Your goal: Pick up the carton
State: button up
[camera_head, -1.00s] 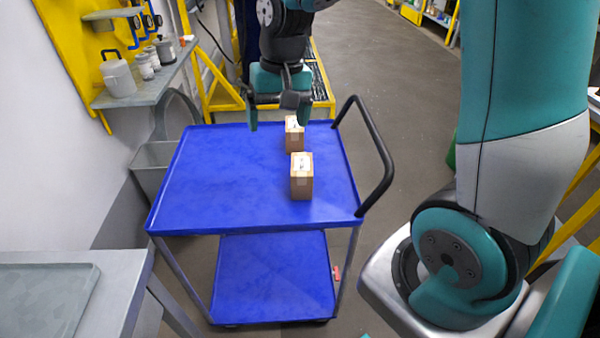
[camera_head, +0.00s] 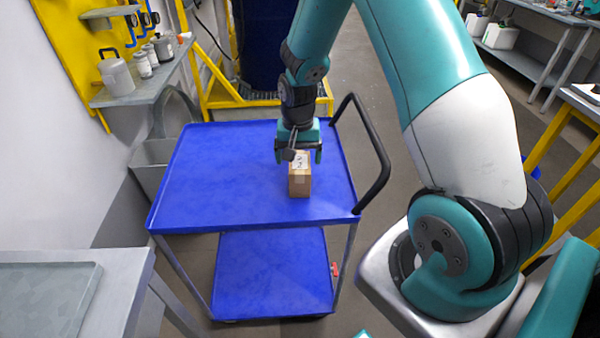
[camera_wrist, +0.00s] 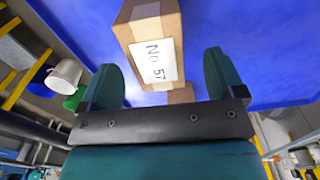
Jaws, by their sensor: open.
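A brown carton (camera_head: 300,182) stands upright on the blue cart top, near its right side. In the wrist view the carton (camera_wrist: 137,25) shows a white label reading "No 57". My gripper (camera_head: 299,153) is open and points down, just behind and above the carton in the head view. In the wrist view my gripper's (camera_wrist: 160,70) two teal fingers are spread, with the carton ahead of the gap between them. A small brown patch (camera_wrist: 180,95) shows between the fingers; I cannot tell if it is a second carton. The spot behind the gripper is hidden in the head view.
The blue cart (camera_head: 215,180) has a raised rim, a free left half and a black handle (camera_head: 375,165) on its right. A grey table (camera_head: 115,280) stands at front left. A wall shelf (camera_head: 145,80) holds several pots. A yellow frame (camera_head: 225,95) stands behind.

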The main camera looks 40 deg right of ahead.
notch_tip(320, 180, down, 5)
jog(key=shift+s+d+f+p, duration=0.1)
jog(key=shift+d+p, duration=0.05)
jog(key=shift+p, duration=0.4)
jog(key=shift+c, duration=0.4)
jog(key=c, duration=1)
